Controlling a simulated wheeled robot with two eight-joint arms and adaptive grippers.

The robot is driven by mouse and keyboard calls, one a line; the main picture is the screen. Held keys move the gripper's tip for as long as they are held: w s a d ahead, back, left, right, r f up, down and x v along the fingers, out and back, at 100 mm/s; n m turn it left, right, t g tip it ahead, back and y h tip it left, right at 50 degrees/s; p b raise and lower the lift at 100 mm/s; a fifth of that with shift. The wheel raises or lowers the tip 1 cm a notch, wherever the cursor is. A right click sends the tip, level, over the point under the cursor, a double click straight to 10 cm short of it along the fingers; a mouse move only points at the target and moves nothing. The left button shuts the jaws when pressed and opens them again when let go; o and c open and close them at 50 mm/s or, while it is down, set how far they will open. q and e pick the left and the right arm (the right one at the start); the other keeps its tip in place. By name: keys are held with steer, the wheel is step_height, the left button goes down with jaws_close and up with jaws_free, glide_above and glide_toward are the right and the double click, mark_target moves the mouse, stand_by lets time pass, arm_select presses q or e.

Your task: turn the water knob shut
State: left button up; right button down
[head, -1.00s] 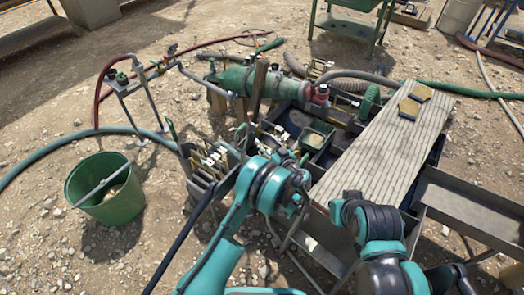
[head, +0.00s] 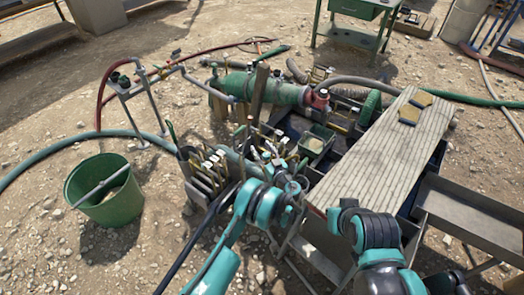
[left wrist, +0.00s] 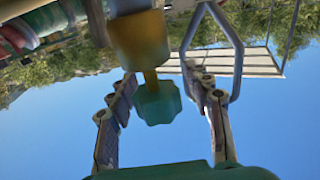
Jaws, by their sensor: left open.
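The water knob (left wrist: 157,103) is a teal, lobed knob on a brass stem in the left wrist view. It is between the two fingers of my left gripper (left wrist: 160,80), with a visible gap on each side. I cannot pick out this knob in the head view. There, my left gripper (head: 274,150) is small among the fittings just beyond my teal wrist, in front of the green cylinder. My left gripper is open. My right arm shows at the lower right, but its gripper is not clearly visible.
A ribbed board (head: 375,150) lies across the tank to the right. A rack of tools (head: 205,165) stands close left of my left arm. A green bucket (head: 105,195) and a pipe stand (head: 140,100) are farther left. A green cylinder (head: 265,88) lies behind.

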arm_select(q)
steer(key=shift+c, duration=0.2)
jaws_close()
steer(key=shift+h, duration=0.3)
steer(key=shift+s+d+m+g+h, duration=0.25)
steer(key=shift+d+m+g+h, duration=0.75)
steer(key=shift+m+h, duration=2.45)
steer(key=shift+s+d+m+g+h, duration=0.2)
steer(key=shift+d+m+g+h, duration=0.8)
steer(key=shift+m+h, duration=2.45)
steer(key=shift+s+d+m+g+h, duration=0.4)
steer(key=shift+m+g+h, duration=1.35)
steer(key=shift+h, duration=3.15)
steer(key=shift+w+d+m, duration=0.1)
steer(key=shift+d+m, duration=0.05)
steer(key=shift+m, duration=0.2)
steer(key=shift+o, duration=0.2)
jaws_free()
